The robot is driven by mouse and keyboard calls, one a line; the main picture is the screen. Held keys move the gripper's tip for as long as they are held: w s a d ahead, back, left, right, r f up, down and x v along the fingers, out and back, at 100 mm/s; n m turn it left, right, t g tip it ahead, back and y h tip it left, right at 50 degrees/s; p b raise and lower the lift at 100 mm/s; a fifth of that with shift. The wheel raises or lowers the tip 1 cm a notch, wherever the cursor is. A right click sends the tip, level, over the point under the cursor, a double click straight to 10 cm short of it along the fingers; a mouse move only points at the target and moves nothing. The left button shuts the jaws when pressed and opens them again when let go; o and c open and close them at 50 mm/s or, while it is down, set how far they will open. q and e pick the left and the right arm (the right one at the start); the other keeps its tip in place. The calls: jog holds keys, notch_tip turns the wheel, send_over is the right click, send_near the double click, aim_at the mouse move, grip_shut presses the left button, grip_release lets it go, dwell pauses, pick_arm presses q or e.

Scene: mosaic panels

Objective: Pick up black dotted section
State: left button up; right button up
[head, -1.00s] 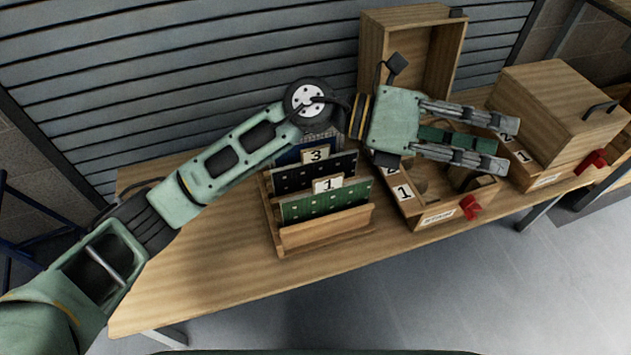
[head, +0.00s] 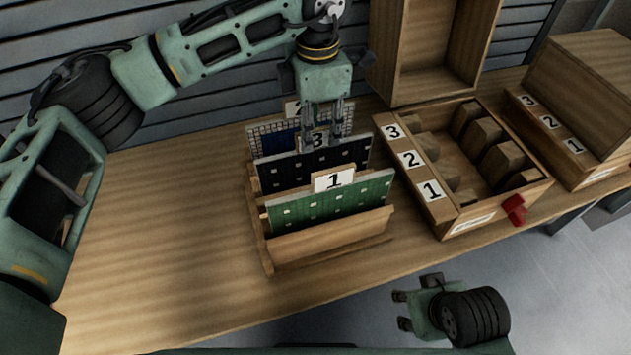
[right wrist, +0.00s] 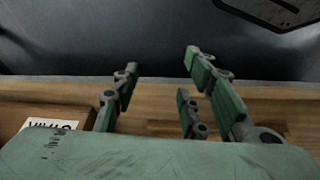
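The black dotted panel (head: 290,170) stands upright in the middle of a wooden rack (head: 330,240), with a white label 3 on its top edge. A green panel (head: 330,200) labelled 1 stands in front, and a blue and white gridded panel (head: 275,137) stands behind. My left gripper (head: 323,125) points down directly over the black panel, its fingertips close to the label 3. Whether the fingers touch or close on the panel cannot be told. My right gripper (head: 402,310) is empty below the table's front edge; the right wrist view shows its fingers (right wrist: 165,95) spread apart.
Right of the rack is an open wooden box (head: 470,215) with labels 3, 2, 1, dividers and a red clip. A tall open box (head: 385,60) stands behind it and a lidded box (head: 590,90) at far right. The table's left part (head: 150,240) is clear.

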aim_at(317, 146)
pick_arm(q)
jog(key=shift+w+f, duration=0.1)
jog(key=shift+f, duration=0.6)
notch_tip(317, 146, down, 7)
jog(key=shift+f+b, duration=0.1)
jog(key=shift+b, duration=0.65)
grip_shut()
jog(key=shift+r, duration=0.2)
